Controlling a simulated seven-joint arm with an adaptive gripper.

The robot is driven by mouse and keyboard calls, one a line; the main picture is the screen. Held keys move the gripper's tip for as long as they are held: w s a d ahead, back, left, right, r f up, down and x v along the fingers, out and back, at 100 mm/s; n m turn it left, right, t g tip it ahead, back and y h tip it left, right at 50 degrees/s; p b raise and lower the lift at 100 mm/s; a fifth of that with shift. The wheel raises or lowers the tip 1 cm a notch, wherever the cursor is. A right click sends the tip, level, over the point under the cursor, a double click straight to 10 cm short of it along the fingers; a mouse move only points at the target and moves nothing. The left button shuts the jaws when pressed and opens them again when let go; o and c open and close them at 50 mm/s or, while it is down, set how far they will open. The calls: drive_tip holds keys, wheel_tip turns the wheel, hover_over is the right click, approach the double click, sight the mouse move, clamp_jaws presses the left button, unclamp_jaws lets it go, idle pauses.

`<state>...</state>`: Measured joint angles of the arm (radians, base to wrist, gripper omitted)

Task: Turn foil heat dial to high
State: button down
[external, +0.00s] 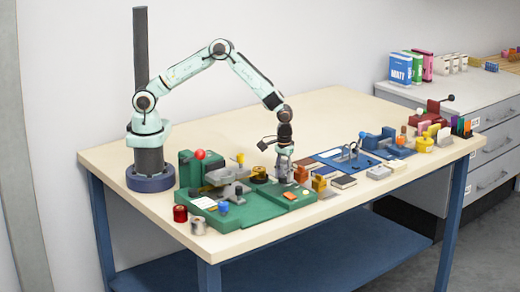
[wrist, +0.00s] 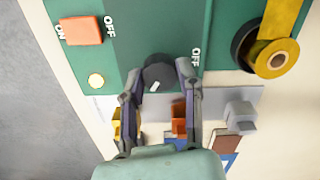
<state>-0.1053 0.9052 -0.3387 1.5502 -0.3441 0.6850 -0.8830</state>
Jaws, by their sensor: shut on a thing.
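The dark round dial (wrist: 158,74) sits near the edge of the green machine panel (wrist: 140,25) in the wrist view. A short white mark on its face lies toward the lower left. The word OFF is printed to the right of the dial; I cannot see a HIGH label. My gripper (wrist: 160,70) has one finger on each side of the dial and is shut on it. In the external view my gripper (external: 283,175) points down at the right end of the green machine (external: 246,214). The dial is hidden there.
An orange rocker switch (wrist: 82,30) marked ON and OFF and a pale round button (wrist: 96,81) are left of the dial. A gold foil roll (wrist: 272,57) is at the right. Small blocks stand just beyond the panel.

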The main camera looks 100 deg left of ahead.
sight(284, 176)
drive_tip(key=shift+f+m, duration=0.1)
drive_tip(key=shift+m, duration=0.7)
drive_tip(key=c, duration=0.7)
unclamp_jaws()
drive_tip(key=shift+c, duration=0.2)
wheel_tip(284, 176, up, 12)
